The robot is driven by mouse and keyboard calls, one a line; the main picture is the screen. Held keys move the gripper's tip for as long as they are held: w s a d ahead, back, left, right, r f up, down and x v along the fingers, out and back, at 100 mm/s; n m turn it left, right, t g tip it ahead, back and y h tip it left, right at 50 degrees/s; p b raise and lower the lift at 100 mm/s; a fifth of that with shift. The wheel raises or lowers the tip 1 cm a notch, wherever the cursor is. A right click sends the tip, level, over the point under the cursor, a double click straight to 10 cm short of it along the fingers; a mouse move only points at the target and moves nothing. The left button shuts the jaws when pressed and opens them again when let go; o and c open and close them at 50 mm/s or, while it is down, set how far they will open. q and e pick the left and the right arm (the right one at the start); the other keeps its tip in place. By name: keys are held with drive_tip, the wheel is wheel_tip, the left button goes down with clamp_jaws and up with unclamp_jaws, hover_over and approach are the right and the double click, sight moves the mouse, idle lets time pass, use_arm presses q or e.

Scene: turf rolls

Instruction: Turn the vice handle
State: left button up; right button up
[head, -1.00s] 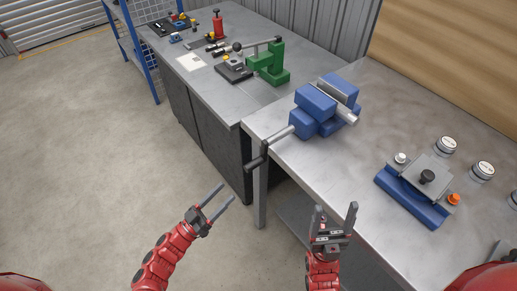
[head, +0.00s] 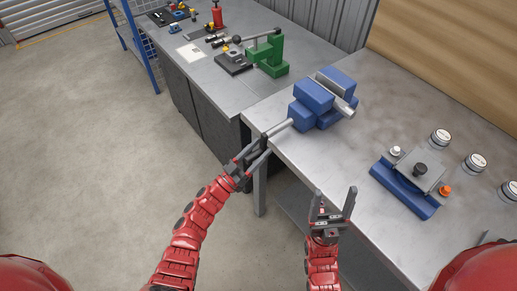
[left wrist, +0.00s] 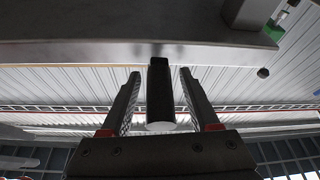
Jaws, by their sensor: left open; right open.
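The blue vice (head: 318,100) is on the metal bench, with its grey screw rod (head: 281,127) reaching out past the bench's left edge. The dark vice handle is at the rod's end, largely hidden in the head view by my left gripper (head: 256,150). In the left wrist view the black handle (left wrist: 159,95) stands between the two open fingers of my left gripper (left wrist: 158,90), with a gap visible on each side. My right gripper (head: 334,205) is open and empty, in front of the bench's near edge.
A blue fixture with a grey plate (head: 405,188) and several white-lidded jars (head: 440,138) stand on the right of the bench. A green press (head: 270,57) stands on the far bench. The floor (head: 90,150) at left is clear.

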use_arm(q)
clamp_jaws()
drive_tip(key=shift+a+r, duration=0.1)
drive_tip(key=shift+r, duration=0.05)
idle(1.2)
